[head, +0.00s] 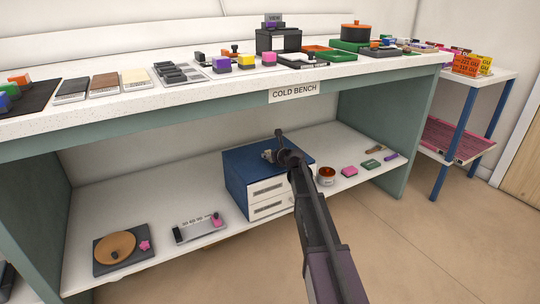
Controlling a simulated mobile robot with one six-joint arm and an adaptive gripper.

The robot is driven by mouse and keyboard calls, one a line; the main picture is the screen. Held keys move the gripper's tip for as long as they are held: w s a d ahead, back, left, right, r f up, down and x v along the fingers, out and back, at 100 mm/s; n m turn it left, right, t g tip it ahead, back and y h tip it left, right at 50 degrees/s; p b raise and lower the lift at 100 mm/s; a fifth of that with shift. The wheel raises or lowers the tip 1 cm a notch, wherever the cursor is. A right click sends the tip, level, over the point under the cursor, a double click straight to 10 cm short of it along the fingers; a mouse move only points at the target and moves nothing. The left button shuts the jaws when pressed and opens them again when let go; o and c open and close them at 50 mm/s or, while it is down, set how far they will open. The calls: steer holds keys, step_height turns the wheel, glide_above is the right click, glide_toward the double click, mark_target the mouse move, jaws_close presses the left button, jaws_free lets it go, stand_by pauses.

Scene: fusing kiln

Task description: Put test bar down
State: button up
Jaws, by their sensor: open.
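My arm reaches up from the bottom, and its end, with my gripper (268,155), is in front of the blue cabinet's top on the lower shelf. The gripper is small in view and partly hidden by my wrist; it is open, and I see nothing held in it. I cannot tell for sure which thing is the test bar. Small bar-like pieces lie at the right of the lower shelf: a pink block (349,170), a green piece (371,164) and a purple bar (391,156).
The blue cabinet (240,168) with white drawers stands mid-shelf. Left are a grey tray (184,237) and a dark slab (105,269) with a brown dish. The cold bench top (150,105) above is crowded. Bare shelf (150,205) shows left of the cabinet.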

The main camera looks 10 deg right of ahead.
steer(key=shift+r, duration=0.15)
steer(key=p+v, duration=0.4)
steer(key=v, duration=0.8)
steer(key=shift+p, duration=0.35)
steer(key=shift+s, duration=0.1)
steer(key=s+a+f+n+g, duration=0.3)
steer(key=s+a+f+n, duration=0.1)
steer(key=s+n, duration=0.45)
steer(key=s+a+f+n+g, duration=0.4)
steer(key=s+n, duration=0.3)
steer(key=n, duration=0.2)
steer(key=s+f+n+g+h, duration=0.1)
steer(key=s+n+g+h, duration=0.1)
steer(key=s+n, duration=0.5)
steer(key=s+d+f+n+g+h, duration=0.1)
steer(key=s+f+n+g+h, duration=0.1)
steer(key=s+n, duration=0.6)
steer(key=shift+s+f+g, duration=0.3)
steer(key=shift+s+g, duration=0.6)
steer(key=shift+s, duration=0.1)
